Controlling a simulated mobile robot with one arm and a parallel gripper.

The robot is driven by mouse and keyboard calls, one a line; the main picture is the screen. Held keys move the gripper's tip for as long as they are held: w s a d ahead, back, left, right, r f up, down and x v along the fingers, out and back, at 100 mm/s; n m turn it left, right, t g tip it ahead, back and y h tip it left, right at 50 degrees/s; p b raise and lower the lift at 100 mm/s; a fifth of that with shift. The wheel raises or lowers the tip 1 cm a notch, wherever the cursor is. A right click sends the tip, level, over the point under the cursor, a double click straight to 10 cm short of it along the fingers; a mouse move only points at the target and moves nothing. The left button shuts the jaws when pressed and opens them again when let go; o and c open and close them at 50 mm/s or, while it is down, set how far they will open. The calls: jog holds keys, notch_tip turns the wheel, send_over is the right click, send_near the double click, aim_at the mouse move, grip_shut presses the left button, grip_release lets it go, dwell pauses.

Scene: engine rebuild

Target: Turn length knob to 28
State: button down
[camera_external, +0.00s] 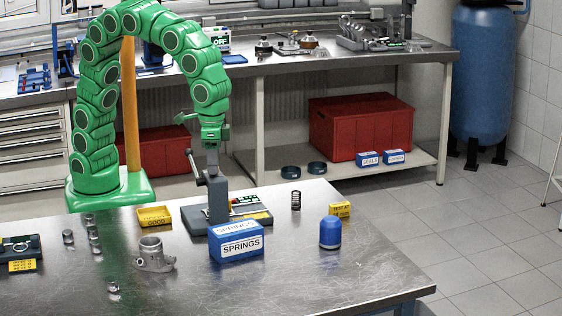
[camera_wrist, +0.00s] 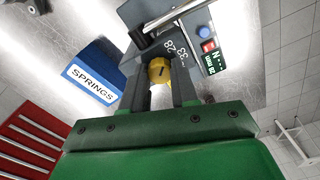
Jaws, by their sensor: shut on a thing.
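The length knob (camera_wrist: 160,72) is yellow with a small dark mark on its face. It sits on the grey spring tester (camera_wrist: 143,60), with the numbers 28 and 33 printed just beyond it. I cannot read exactly where the mark points. My gripper (camera_wrist: 161,80) is shut on the knob, one finger on each side. In the external view my green arm reaches down to the spring tester (camera_external: 219,198), with my gripper (camera_external: 212,158) at the top of its upright post. The knob is hidden there.
A blue SPRINGS box (camera_external: 237,242) stands close in front of the tester. A yellow tray (camera_external: 154,216) is to its left, a dark coil spring (camera_external: 296,200) and a blue cylinder (camera_external: 330,232) to its right. A metal casting (camera_external: 152,256) stands at front left.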

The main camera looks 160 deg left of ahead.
jog(key=c, duration=0.9)
grip_release()
jog(key=shift+o, duration=0.2)
jog(key=shift+r, duration=0.15)
jog(key=shift+a+r, duration=0.1)
jog(key=shift+r, duration=3.65)
